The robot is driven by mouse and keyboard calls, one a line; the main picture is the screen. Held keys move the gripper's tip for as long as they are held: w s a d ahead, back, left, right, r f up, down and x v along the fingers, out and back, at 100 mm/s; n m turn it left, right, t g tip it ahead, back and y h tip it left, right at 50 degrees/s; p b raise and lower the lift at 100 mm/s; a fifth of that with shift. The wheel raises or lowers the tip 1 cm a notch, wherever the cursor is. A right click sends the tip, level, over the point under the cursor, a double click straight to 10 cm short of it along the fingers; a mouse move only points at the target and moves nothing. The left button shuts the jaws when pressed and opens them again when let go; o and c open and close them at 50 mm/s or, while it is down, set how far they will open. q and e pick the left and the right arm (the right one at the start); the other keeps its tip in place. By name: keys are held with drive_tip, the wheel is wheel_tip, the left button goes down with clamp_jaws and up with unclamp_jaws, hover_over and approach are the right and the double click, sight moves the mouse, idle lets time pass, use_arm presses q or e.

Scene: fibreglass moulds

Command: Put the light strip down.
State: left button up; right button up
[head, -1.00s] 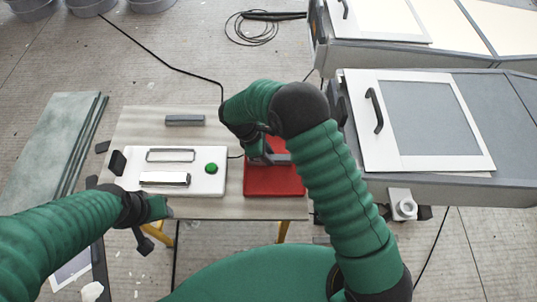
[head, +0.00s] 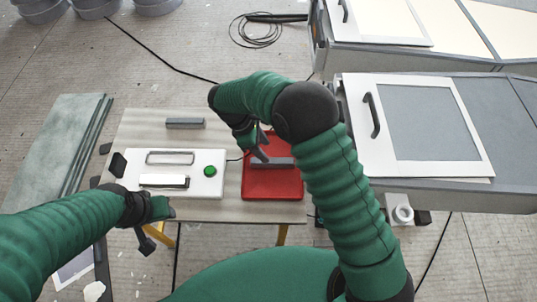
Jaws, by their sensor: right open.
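A grey bar, which looks like the light strip (head: 280,163), lies across the red tray (head: 272,186) on the right part of the wooden table. My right gripper (head: 262,150) is open at the bar's left end, just above or beside it; whether they touch I cannot tell. My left gripper (head: 153,227) is off the table's front left edge, its fingers apart and empty.
A white panel (head: 210,185) with a slot, a pale bar and a green button (head: 209,171) lies left of the tray. Another grey bar (head: 185,123) lies at the table's back. A grey cabinet (head: 440,190) stands to the right.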

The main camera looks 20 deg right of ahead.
drive_tip(key=shift+a+v, duration=0.15)
drive_tip(key=shift+v, duration=1.2)
drive_tip(key=shift+a+v, duration=0.15)
drive_tip(key=shift+v, duration=1.15)
